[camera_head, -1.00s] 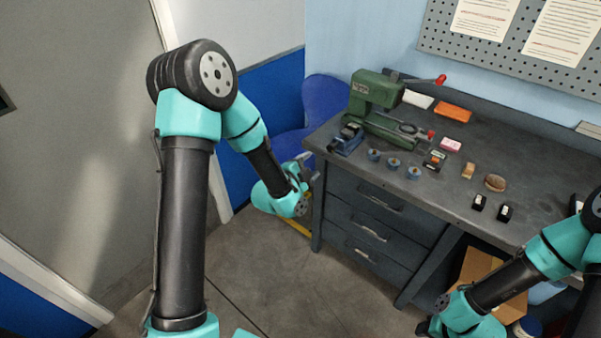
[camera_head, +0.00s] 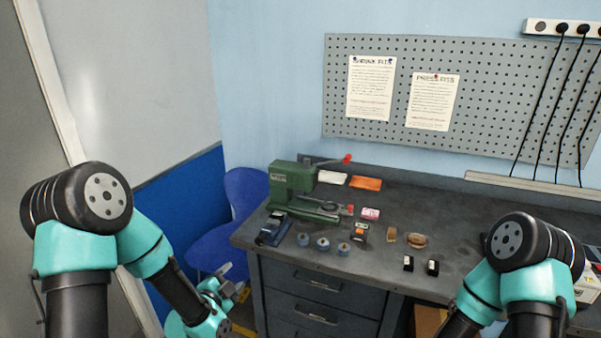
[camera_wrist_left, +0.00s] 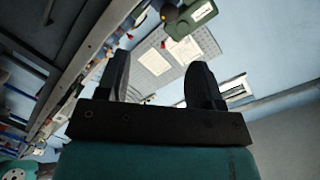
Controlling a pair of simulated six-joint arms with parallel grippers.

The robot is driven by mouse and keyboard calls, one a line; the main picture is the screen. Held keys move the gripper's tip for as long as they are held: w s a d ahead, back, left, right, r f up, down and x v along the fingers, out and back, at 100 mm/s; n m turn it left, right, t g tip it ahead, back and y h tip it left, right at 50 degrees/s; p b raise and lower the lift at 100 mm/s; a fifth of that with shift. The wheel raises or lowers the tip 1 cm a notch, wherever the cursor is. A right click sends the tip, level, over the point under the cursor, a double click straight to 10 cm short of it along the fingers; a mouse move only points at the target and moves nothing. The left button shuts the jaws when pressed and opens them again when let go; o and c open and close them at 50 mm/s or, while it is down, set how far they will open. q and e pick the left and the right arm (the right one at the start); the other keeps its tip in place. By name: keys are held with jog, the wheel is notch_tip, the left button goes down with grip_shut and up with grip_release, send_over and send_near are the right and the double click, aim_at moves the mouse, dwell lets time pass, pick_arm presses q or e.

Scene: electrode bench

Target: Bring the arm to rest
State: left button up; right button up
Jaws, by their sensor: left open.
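My left gripper (camera_head: 228,287) hangs off the left end of the workbench (camera_head: 300,247), beside the blue chair, apart from the bench. In the left wrist view its two dark fingers (camera_wrist_left: 160,80) stand apart with nothing between them. My right arm comes in at the lower right in the head view, in front of the bench. Its gripper is out of the frame. On the bench top stand a green press (camera_head: 292,188) with a red-tipped lever, several small blue-grey round pieces (camera_head: 322,244) and two small black-and-white blocks (camera_head: 408,263).
A blue chair (camera_head: 235,215) stands close behind my left gripper. Orange (camera_head: 365,183) and pink (camera_head: 370,214) items, and a round brown piece (camera_head: 417,240), lie on the bench. A grey pegboard (camera_head: 480,100) hangs on the wall. A white-and-blue panel is at left.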

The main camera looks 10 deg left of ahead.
pick_arm(q)
jog(key=s+d+f+n+g, duration=0.3)
jog(key=s+f+n+g, duration=1.2)
jog(key=s+f, duration=0.6)
notch_tip(320, 180, down, 3)
jog(key=shift+s+d+r, duration=0.1)
jog(key=shift+s+d, duration=0.05)
jog(key=shift+s, duration=0.15)
jog(key=shift+c, duration=0.3)
jog(key=w+r+m+t, duration=0.2)
jog(key=w+r+t, duration=0.2)
jog(key=w, duration=0.4)
jog(key=w+a+r+m+t, duration=0.1)
jog(key=w+r+m+t, duration=0.1)
jog(key=w+r+t, duration=0.45)
jog(key=w+r+m+t, duration=0.1)
jog(key=w+r+m, duration=0.15)
jog(key=w, duration=0.75)
jog(key=w+r+m+t, duration=0.2)
jog(key=w+r+t, duration=0.3)
jog(key=r, duration=0.5)
jog(key=shift+w+a+r+h, duration=0.2)
jog(key=shift+w+h, duration=0.2)
jog(key=shift+w, duration=0.05)
